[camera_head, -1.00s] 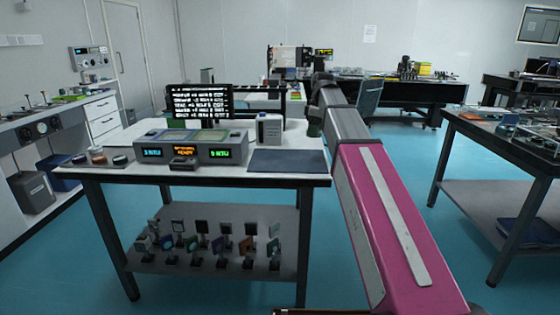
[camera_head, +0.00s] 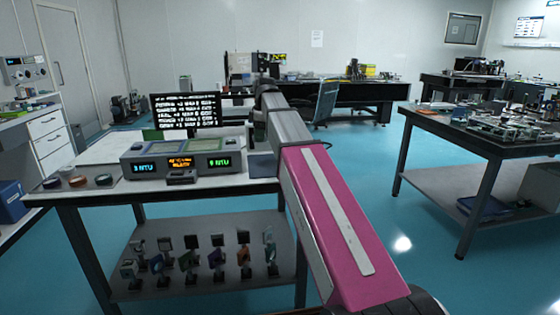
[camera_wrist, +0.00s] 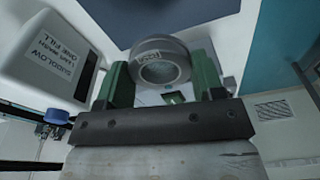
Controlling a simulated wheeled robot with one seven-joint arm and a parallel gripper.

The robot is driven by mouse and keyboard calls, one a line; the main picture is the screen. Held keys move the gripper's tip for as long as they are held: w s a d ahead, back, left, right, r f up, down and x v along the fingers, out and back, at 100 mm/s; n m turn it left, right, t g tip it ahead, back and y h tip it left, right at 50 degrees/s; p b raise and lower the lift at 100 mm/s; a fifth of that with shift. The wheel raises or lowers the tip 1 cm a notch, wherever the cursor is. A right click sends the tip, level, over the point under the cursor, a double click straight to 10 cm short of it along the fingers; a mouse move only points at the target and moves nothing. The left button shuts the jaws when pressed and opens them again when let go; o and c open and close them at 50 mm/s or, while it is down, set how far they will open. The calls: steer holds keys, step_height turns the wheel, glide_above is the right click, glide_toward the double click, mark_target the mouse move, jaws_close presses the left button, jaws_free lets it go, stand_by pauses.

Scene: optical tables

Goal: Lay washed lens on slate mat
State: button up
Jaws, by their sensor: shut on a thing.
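My gripper (camera_wrist: 160,68) shows in the wrist view, its two green fingers shut on a round lens (camera_wrist: 160,72) in a grey ring with small lettering. The dark slate mat (camera_wrist: 125,14) lies beyond the lens at the top of the wrist view, and the lens overlaps its edge in the picture. I cannot tell the height of the lens above the table. My gripper and the lens are hidden there.
A white container (camera_wrist: 45,62) with printed text stands close left of my gripper. On the near table (camera_head: 92,158) are a grey readout unit (camera_head: 188,163), a black text screen (camera_head: 187,111) and round pieces (camera_head: 78,181) at left. Another loaded table (camera_head: 465,130) stands right.

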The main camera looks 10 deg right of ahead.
steer(key=d+f, duration=0.2)
steer(key=d, duration=0.1)
steer(key=d+f, duration=0.2)
steer(key=d, duration=0.1)
steer(key=d+f, duration=0.2)
steer(key=d, duration=0.1)
steer(key=shift+s+d, duration=0.35)
steer(key=shift+f, duration=1.9)
steer(key=o, duration=1)
steer(key=shift+f, duration=0.1)
steer(key=r, duration=0.4)
steer(key=d+r, duration=0.1)
steer(key=r, duration=0.7)
steer(key=shift+s+d+r, duration=0.1)
steer(key=shift+s+d, duration=0.05)
steer(key=shift+d, duration=0.05)
